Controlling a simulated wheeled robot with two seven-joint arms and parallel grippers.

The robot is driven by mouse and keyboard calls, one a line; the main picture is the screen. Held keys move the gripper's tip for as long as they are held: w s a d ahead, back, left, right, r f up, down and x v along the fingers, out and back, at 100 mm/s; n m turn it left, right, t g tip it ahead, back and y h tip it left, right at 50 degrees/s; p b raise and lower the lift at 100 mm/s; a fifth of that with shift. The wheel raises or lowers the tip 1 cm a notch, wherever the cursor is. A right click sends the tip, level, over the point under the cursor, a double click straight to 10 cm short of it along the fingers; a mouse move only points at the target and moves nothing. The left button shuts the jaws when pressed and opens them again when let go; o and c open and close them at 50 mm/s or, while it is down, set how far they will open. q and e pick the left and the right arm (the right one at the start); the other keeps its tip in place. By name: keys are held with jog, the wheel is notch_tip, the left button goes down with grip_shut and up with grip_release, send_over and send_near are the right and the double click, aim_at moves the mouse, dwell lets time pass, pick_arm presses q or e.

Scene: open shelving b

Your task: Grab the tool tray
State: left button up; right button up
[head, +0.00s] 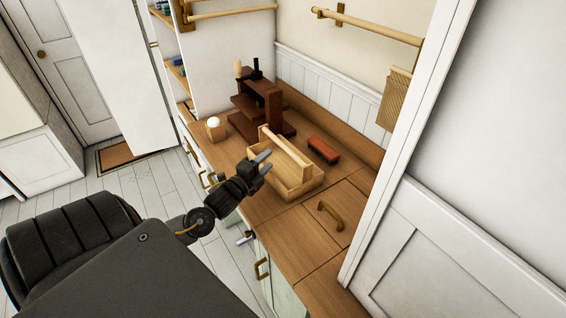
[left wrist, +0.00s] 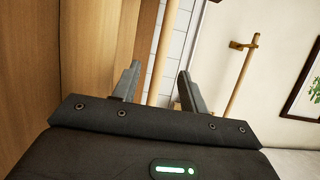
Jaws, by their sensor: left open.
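The tool tray (head: 299,186) is a pale wooden open box with a raised bar handle (head: 284,146) along its length. It stands on the wooden counter. My left gripper (head: 264,160) is open at the tray's near left side, with its fingers pointing toward the handle. I cannot tell from the head view whether they touch it. In the left wrist view, the open fingers of the left gripper (left wrist: 158,88) show with a pale wooden bar (left wrist: 164,45) between them, which looks like the handle. My right gripper is not recognisable in either view.
A dark red-brown wooden stand (head: 265,104) is behind the tray. A reddish block (head: 323,150) lies to its right, and a small wooden box with a white ball (head: 214,123) to its left. A white wall edge (head: 400,150) bounds the right. The counter (head: 287,228) in front is clear.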

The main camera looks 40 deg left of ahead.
aim_at(282, 148)
pick_arm(q)
jog(key=shift+w, duration=1.05)
jog(key=shift+f, duration=0.1)
jog(key=shift+a, duration=0.1)
jog(key=shift+w+r+p, duration=0.35)
jog(key=shift+w+p, duration=0.2)
jog(key=shift+p, duration=0.1)
jog(key=shift+w+r+p, duration=0.3)
jog(key=shift+w+p, duration=0.2)
jog(key=shift+p, duration=0.1)
jog(key=shift+w+f, duration=0.25)
jog(key=shift+w, duration=0.9)
jog(key=shift+w+f+p, duration=0.15)
jog(key=shift+w+p, duration=0.15)
pick_arm(e)
jog(key=r, duration=0.1)
jog(key=w+r, duration=0.1)
jog(key=r, duration=0.1)
jog(key=shift+w+d+r, duration=0.15)
jog(key=shift+w+d, duration=0.05)
jog(key=shift+d, duration=0.15)
pick_arm(q)
jog(key=shift+s, duration=0.1)
jog(key=shift+c, duration=0.2)
